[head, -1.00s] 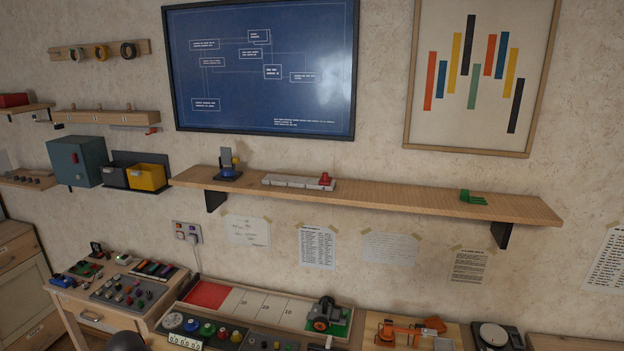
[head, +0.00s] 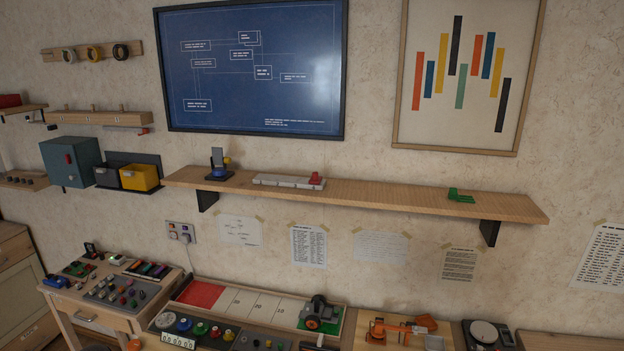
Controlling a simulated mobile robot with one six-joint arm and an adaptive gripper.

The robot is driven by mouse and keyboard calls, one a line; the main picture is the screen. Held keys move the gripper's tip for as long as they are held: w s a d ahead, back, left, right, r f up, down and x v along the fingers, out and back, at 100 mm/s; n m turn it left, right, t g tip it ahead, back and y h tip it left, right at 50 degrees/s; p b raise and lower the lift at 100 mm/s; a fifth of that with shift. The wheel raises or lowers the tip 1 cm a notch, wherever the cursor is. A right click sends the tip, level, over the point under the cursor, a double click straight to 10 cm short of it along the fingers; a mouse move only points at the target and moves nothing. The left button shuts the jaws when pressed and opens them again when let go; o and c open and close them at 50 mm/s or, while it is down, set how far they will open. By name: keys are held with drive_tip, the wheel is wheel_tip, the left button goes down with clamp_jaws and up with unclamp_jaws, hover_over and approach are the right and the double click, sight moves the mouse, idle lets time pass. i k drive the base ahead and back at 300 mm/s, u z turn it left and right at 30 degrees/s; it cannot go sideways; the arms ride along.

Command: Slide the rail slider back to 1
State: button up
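A pale rail (head: 280,181) lies along the wooden wall shelf, left of the shelf's middle. Its red slider (head: 316,179) sits at the rail's right end. Any numbers on the rail are too small to read. My gripper is not in view, and nothing touches the slider.
Below are a cluttered side table (head: 60,297) and a long board (head: 185,295) with a wheeled toy (head: 318,314). The shelf's middle is clear.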

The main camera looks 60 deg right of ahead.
sight(316, 179)
drive_tip(key=u, duration=0.05)
drive_tip(key=k, duration=1.25)
drive_tip(key=z, duration=0.35)
drive_tip(key=i, duration=1)
